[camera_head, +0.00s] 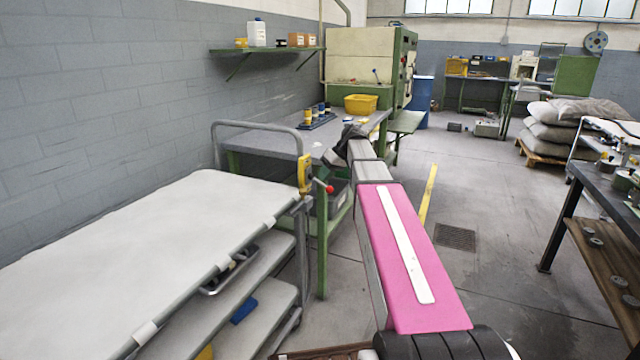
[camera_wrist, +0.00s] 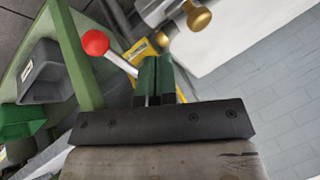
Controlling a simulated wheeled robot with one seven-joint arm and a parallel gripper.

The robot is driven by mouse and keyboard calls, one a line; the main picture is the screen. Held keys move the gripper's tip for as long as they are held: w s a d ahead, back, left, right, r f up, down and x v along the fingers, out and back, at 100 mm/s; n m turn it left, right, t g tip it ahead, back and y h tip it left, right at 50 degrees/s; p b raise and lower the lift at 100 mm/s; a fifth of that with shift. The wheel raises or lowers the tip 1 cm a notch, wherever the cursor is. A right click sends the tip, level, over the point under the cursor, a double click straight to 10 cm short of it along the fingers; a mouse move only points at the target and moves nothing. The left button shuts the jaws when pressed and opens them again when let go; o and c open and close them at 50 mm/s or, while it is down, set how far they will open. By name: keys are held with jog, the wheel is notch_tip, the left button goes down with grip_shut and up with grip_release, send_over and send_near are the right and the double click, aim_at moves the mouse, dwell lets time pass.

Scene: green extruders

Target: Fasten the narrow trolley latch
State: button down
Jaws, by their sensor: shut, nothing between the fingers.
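The trolley (camera_head: 130,215) stands at the left, with a pale top and a grey tube handle. Its yellow latch plate (camera_head: 305,172) is on the corner post by the handle. A lever with a red ball knob (camera_head: 330,189) sticks out from it to the right. In the wrist view the red knob (camera_wrist: 95,42) is left of my gripper, and the yellow plate (camera_wrist: 140,52) lies beyond the fingertips. My gripper (camera_wrist: 154,62) has green fingers, shut and empty, close to the lever's rod. Whether they touch it I cannot tell. The fingers partly hide the latch.
A green-framed workbench (camera_head: 275,138) with a yellow bin (camera_head: 361,104) stands behind the trolley. Brass knobs (camera_wrist: 200,17) show near the latch in the wrist view. A dark bench (camera_head: 610,205) is at the right. The floor between is clear.

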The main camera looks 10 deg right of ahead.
jog(key=v, duration=0.6)
jog(key=shift+d+r, duration=0.2)
jog(key=shift+r, duration=0.05)
jog(key=s+a+f+m+h, duration=0.1)
jog(key=s+f+m+h, duration=0.1)
jog(key=s+f, duration=0.6)
jog(key=s+a+f+m+h, duration=0.1)
jog(key=s+f+m+h, duration=0.1)
jog(key=s+f, duration=0.6)
jog(key=s+a+f+m+g+h, duration=0.1)
jog(key=s+f+m+h, duration=0.1)
jog(key=s+f, duration=0.7)
notch_tip(320, 180, down, 9)
jog(key=shift+a+r+m+h, duration=0.1)
jog(key=shift+a+m+h, duration=0.15)
jog(key=shift+m+h, duration=0.2)
